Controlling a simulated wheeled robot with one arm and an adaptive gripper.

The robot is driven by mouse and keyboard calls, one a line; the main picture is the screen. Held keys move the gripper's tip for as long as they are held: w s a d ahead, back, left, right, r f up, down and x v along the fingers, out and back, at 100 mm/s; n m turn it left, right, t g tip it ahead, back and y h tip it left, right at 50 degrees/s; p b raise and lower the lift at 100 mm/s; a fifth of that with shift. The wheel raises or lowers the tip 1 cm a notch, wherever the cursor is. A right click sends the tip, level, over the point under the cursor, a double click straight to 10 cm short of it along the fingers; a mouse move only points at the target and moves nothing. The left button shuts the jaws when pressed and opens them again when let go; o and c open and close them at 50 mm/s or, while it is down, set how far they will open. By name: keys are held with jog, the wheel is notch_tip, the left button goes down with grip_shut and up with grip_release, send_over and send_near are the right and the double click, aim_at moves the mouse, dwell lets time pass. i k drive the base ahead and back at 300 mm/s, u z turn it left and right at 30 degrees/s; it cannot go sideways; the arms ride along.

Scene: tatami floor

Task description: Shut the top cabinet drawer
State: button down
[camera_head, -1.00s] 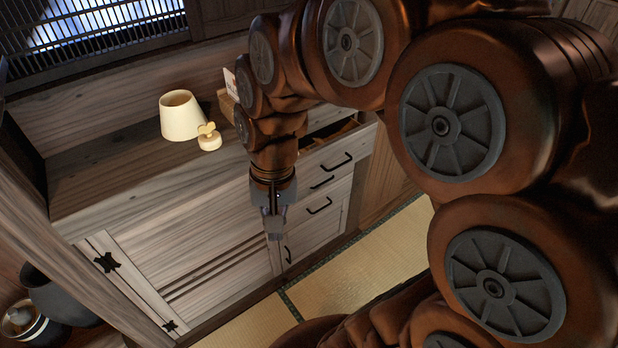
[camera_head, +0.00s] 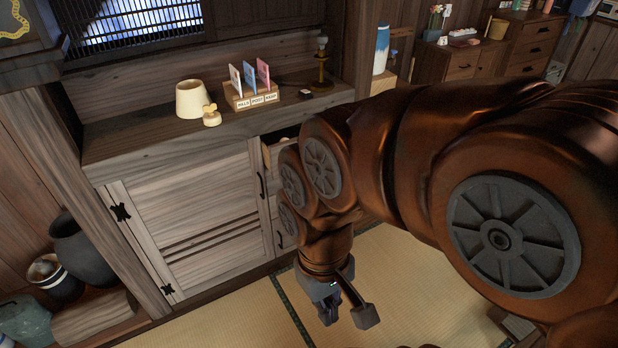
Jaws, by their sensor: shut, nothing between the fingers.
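The wooden cabinet (camera_head: 190,205) stands against the back wall, left of my arm. Its top drawer (camera_head: 270,153) is partly pulled out. A narrow strip of its pale front and dark inside shows under the cabinet top, and my arm hides the rest. My gripper (camera_head: 346,308) is low in front of the cabinet, to the right of and below the drawer, over the tatami. It points downward, is shut and empty, and appears apart from the drawer.
Dark pots (camera_head: 84,250) stand at the left. The tatami (camera_head: 225,315) before the cabinet is clear.

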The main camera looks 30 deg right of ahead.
aim_at(270, 149)
jog(key=z, duration=0.2)
jog(key=k, duration=0.25)
jog(key=u, duration=1.05)
jog(key=i, duration=1.1)
jog(key=z, duration=0.85)
